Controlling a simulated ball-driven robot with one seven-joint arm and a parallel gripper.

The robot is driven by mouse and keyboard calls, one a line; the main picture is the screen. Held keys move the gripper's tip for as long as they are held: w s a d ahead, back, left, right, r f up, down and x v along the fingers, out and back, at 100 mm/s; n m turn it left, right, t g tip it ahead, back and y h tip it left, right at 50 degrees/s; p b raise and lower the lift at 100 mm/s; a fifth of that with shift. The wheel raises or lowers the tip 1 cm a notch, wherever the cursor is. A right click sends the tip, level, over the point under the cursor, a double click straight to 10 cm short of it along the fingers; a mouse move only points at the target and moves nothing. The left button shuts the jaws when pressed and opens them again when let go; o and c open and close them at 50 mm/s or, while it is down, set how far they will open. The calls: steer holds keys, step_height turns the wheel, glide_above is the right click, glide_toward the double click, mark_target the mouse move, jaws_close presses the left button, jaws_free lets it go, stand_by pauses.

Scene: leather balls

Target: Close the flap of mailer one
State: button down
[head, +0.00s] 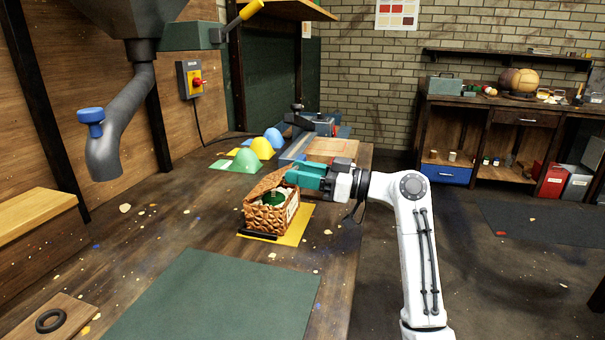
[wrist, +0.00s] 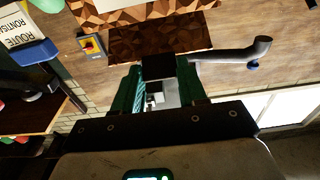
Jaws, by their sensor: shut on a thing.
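Mailer one, as I take it, is a brown patterned box (head: 262,218) standing on a yellow mat (head: 295,232) on the workbench. Its flap (head: 268,183) is raised at a slant above the opening, and something green (head: 275,193) and some pale stuff show inside. My gripper (head: 298,176), with green fingers, reaches in from the right and is shut on the flap's edge. In the wrist view the patterned flap (wrist: 160,42) lies just beyond my fingertips (wrist: 160,66); the exact contact is hidden.
A black bar (head: 258,235) lies in front of the box. Green, yellow and blue domes (head: 262,148) and a blue-grey machine (head: 312,125) stand behind. A dark green mat (head: 210,298) lies clear in front. A grey pipe (head: 110,145) hangs at left.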

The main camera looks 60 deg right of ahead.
steer(key=c, duration=1)
jaws_free()
steer(key=shift+f, duration=0.25)
steer(key=o, duration=0.4)
steer(key=shift+r, duration=0.15)
steer(key=v, duration=1)
steer(key=shift+s, duration=0.3)
steer(key=shift+d, duration=0.1)
